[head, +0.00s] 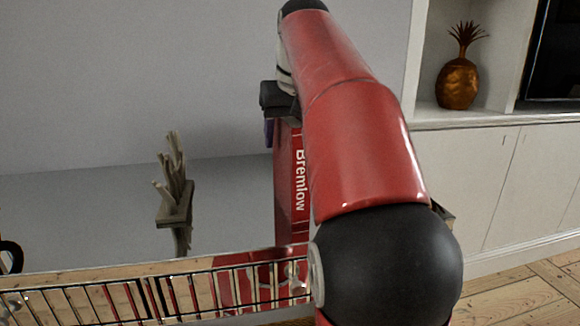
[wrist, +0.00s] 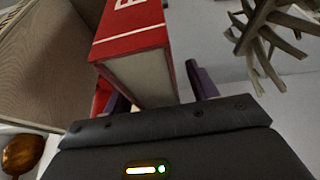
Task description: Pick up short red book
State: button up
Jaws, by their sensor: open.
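A red book (head: 292,190) with white "Bremlow" lettering stands upright in the head view, partly hidden behind my arm. In the wrist view the red book (wrist: 135,30) shows its cover and pale page edges. My gripper (wrist: 157,88) is open, with its purple fingers on either side of the book's near end. Whether a finger touches the book I cannot tell. In the head view the dark gripper (head: 268,128) is at the top of the book, mostly hidden by my arm.
A black wire rack (head: 150,300) crosses the lower left, with a red surface (head: 262,278) behind it. A branching ornament (head: 175,195) stands left of the book; it also shows in the wrist view (wrist: 265,38). A golden pineapple (head: 458,80) sits on the white shelf unit (head: 480,180).

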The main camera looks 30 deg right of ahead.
jog(key=shift+f, duration=0.15)
grip_shut()
dwell(0.4)
